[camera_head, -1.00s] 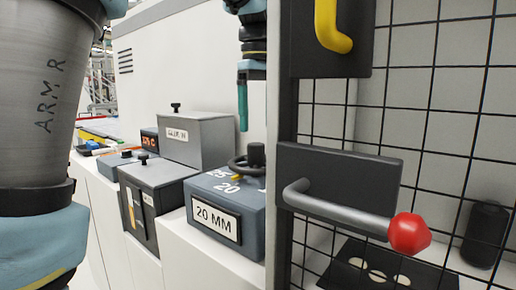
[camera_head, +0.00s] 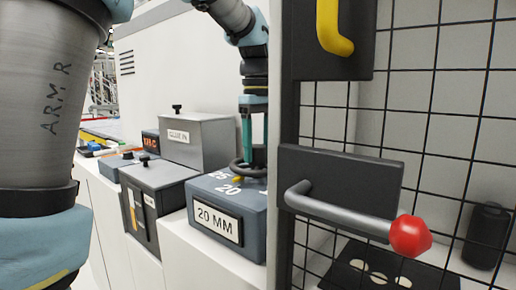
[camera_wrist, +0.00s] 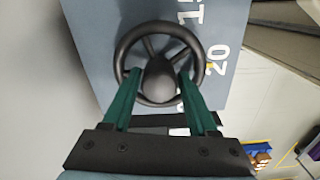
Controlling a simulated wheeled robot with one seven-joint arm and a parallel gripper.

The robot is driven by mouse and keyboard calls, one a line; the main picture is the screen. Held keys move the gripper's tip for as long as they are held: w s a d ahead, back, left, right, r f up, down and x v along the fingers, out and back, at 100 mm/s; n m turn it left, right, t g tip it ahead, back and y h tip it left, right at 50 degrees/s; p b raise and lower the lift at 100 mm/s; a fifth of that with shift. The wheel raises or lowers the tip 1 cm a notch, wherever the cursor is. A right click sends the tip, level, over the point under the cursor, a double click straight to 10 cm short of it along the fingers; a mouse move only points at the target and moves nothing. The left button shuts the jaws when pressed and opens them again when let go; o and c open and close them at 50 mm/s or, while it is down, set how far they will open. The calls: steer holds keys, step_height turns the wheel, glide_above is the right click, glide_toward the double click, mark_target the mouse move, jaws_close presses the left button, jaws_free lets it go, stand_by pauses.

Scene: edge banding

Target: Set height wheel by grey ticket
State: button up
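The black height wheel (camera_head: 243,171) sits on top of a blue-grey box (camera_head: 245,200). In the wrist view the wheel (camera_wrist: 122,48) shows its rim, spokes and round centre knob (camera_wrist: 160,82). Numbers 15 and 20 are printed beside it, and a small yellow mark lies by the 20. A plate on the box front reads "20 MM" (camera_head: 216,222). No separate grey ticket is clearly seen. My gripper (camera_wrist: 160,76) is above the wheel, its green fingers apart on either side of the knob. A gap shows between knob and fingers. The head view hides the knob behind the fingers.
A mesh door with a grey handle (camera_head: 335,210) ending in a red knob (camera_head: 410,236) stands close on the right. Grey boxes, one labelled "GLUE IN" (camera_head: 178,135), stand left of the wheel box. A white cabinet wall rises behind.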

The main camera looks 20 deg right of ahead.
jaws_close()
steer(key=shift+m+p, duration=0.3)
steer(key=shift+m, duration=0.1)
steer(key=m+p, duration=0.2)
steer(key=m, duration=0.2)
steer(key=shift+r+m, duration=0.15)
steer(key=shift+m, duration=0.15)
steer(key=m+p, duration=0.3)
steer(key=m, duration=0.3)
steer(key=shift+a, duration=0.1)
steer(key=shift+m, duration=0.4)
steer(key=shift+o, duration=2.1)
jaws_free()
